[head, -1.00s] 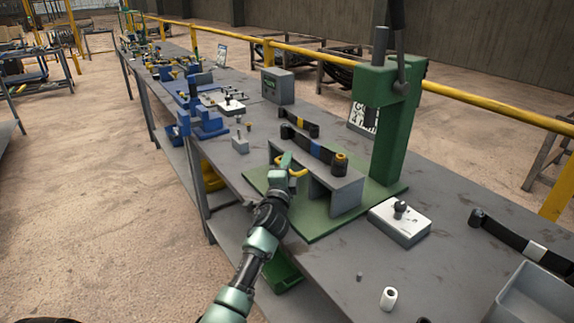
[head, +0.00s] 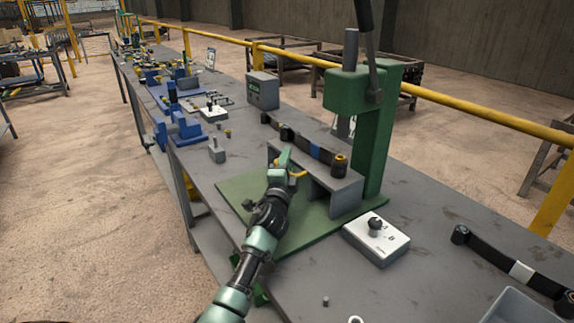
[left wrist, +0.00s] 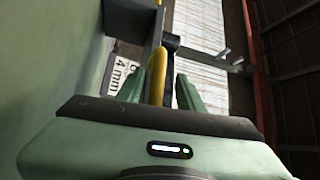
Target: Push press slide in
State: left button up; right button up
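The green press (head: 364,110) stands on a green base plate (head: 235,190) on the bench. Its grey slide (head: 343,194) sits low in front of the column, with a yellow handle (head: 297,174) at its left end. My left gripper (head: 284,165) is at that handle. A dark strip (head: 318,150) with a yellow-and-black end piece (head: 339,166) lies on the slide. My right gripper is out of view.
A white control box with a black knob (head: 376,239) stands right of the base plate. A grey box (head: 262,90) and blue fixtures (head: 178,128) stand farther along the bench. A grey tray (head: 515,308) is at lower right.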

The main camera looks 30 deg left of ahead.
pick_arm(q)
jog(key=shift+w+d+f, duration=0.1)
jog(key=shift+d+f, duration=0.05)
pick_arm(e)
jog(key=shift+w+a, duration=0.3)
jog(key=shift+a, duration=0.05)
pick_arm(q)
jog(key=v, duration=0.8)
jog(key=shift+w, duration=0.1)
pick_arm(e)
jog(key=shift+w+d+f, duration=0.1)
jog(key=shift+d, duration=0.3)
